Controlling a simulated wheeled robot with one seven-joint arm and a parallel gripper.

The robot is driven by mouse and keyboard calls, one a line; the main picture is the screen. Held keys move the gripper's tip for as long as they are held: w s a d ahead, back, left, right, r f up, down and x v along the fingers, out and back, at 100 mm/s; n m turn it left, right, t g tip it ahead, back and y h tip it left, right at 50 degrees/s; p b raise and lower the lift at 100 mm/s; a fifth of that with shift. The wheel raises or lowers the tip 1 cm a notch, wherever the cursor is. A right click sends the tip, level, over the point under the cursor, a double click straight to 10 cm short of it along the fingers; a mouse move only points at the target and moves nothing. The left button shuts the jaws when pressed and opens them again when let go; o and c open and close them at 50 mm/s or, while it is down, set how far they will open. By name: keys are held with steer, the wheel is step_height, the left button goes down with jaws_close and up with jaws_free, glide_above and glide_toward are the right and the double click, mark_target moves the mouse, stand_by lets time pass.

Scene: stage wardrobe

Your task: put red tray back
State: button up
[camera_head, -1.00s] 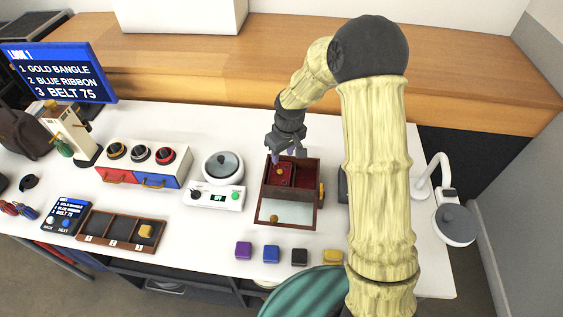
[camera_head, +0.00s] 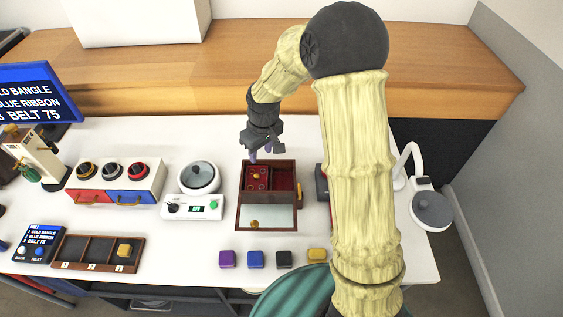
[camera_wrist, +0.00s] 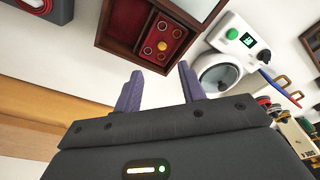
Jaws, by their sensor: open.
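A red tray (camera_head: 256,180) with a gold knob and small round spots sits in the left part of an open dark wooden box (camera_head: 239,210). In the wrist view the red tray (camera_wrist: 174,36) lies inside the box (camera_wrist: 121,48), beside an empty dark red section. My gripper (camera_head: 261,155) is open and empty, at the box's back edge. In the wrist view its two purple fingers (camera_wrist: 160,72) are apart, with nothing between them, and the tray shows beyond them. The fingers do not visibly touch the tray.
A mirrored panel (camera_head: 280,216) is at the box's front. A white scale-like device (camera_head: 207,207) stands close left, and a drawer unit (camera_head: 148,184) farther left. Several coloured blocks (camera_head: 255,259) line the front. A lamp (camera_head: 430,209) stands right; my arm hides part of the table.

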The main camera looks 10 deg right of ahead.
steer(key=s+d+r+m, duration=0.3)
steer(key=s+d, duration=0.2)
steer(key=s, duration=0.4)
steer(key=s+d+r+m+t, duration=0.1)
steer(key=s+d+r+m, duration=0.2)
steer(key=s, duration=0.7)
steer(key=shift+d+h, duration=0.4)
steer(key=shift+d, duration=0.45)
